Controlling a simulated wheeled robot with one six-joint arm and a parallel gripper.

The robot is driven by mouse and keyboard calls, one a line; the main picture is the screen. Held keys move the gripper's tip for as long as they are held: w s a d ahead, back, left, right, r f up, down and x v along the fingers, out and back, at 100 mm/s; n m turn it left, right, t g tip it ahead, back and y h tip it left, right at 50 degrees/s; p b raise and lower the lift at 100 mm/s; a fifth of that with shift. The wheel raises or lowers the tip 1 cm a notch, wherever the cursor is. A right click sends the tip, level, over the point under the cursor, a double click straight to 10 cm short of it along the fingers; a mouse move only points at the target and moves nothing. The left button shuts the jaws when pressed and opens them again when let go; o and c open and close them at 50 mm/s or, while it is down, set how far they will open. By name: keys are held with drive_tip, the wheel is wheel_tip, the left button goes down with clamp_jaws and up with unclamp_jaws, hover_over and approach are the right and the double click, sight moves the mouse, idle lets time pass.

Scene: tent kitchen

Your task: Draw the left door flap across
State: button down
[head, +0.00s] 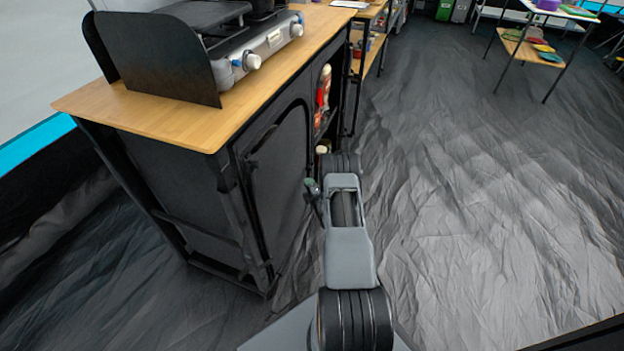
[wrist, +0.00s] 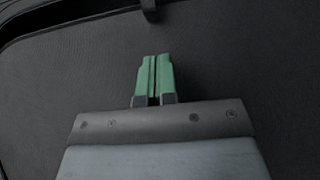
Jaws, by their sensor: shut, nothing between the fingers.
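The left door flap (head: 275,180) is a dark fabric panel with a black arched edge on the front of the camp kitchen cabinet. In the wrist view, dark fabric (wrist: 230,65) fills most of the picture, with a curved black edge at the upper left. A small dark tab (wrist: 149,9) shows at the top. My gripper (head: 312,186) is beside the flap's right edge in the head view. Its green fingers (wrist: 154,72) are together and empty, in front of the fabric. I cannot tell whether they touch it.
A stove (head: 260,45) with a black windshield stands on the cabinet's wooden top (head: 165,115). Red bottles (head: 323,88) stand in the open compartment right of the flap. The dark, wrinkled floor (head: 470,200) to the right is clear. A small shelf stand (head: 530,50) is farther back.

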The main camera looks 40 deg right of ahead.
drive_tip(key=shift+w+d+b, duration=0.75)
drive_tip(key=shift+w+d, duration=0.8)
drive_tip(key=shift+d, duration=0.2)
drive_tip(key=p, duration=0.1)
approach(309, 170)
drive_tip(key=s, duration=0.3)
drive_tip(key=shift+w+d+f, duration=0.15)
drive_tip(key=shift+d+f, duration=0.05)
drive_tip(key=shift+a, duration=0.1)
